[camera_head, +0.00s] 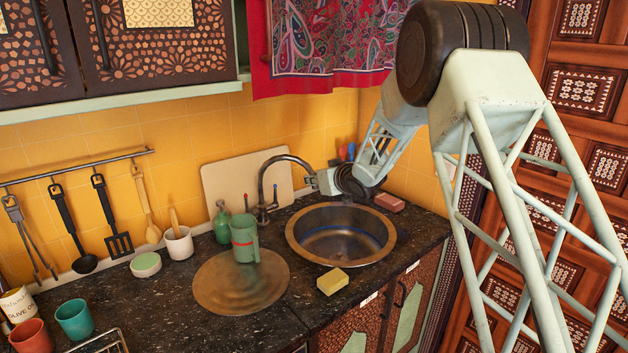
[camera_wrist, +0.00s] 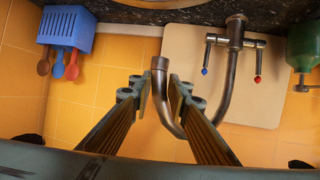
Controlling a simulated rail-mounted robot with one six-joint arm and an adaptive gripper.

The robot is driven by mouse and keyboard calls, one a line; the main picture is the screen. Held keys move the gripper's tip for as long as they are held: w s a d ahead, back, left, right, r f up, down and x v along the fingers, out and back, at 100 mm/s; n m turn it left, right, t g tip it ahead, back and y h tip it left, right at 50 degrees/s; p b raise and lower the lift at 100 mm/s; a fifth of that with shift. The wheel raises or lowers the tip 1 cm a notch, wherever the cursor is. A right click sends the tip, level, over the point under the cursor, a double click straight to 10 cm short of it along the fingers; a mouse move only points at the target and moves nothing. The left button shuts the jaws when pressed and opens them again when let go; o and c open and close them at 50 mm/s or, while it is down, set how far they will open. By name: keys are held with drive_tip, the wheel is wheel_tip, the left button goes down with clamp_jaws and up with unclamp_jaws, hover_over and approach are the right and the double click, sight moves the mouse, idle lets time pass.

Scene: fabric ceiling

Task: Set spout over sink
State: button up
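The metal spout (camera_head: 284,158) arches up from the counter behind the round sink (camera_head: 300,247) and bends right toward my gripper (camera_head: 318,179). Its mouth lies close to the gripper, near the back-left of the sink; I cannot tell exactly what is beneath it. In the wrist view, which is upside down, the spout (camera_wrist: 159,90) passes between the two fingers of my gripper (camera_wrist: 159,86). The fingers are apart, one on each side of the pipe. The left finger shows a small gap; contact on the right is unclear. Blue- and red-marked taps flank the spout's base.
A green jug (camera_head: 244,240) stands on a round metal plate (camera_head: 220,295) left of the sink. A yellow sponge (camera_head: 332,281) lies at the front rim. A cutting board (camera_head: 232,175) leans behind the spout. A blue utensil holder (camera_wrist: 68,26) shows in the wrist view.

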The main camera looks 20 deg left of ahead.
drive_tip(key=shift+o, duration=1.2)
drive_tip(key=shift+r, duration=0.3)
drive_tip(key=shift+o, duration=0.2)
drive_tip(key=shift+f, duration=0.15)
drive_tip(key=shift+s+d, duration=0.1)
drive_tip(key=shift+d, duration=0.05)
drive_tip(key=v, duration=1.1)
drive_tip(key=shift+s+d, duration=0.2)
drive_tip(key=shift+d, duration=0.05)
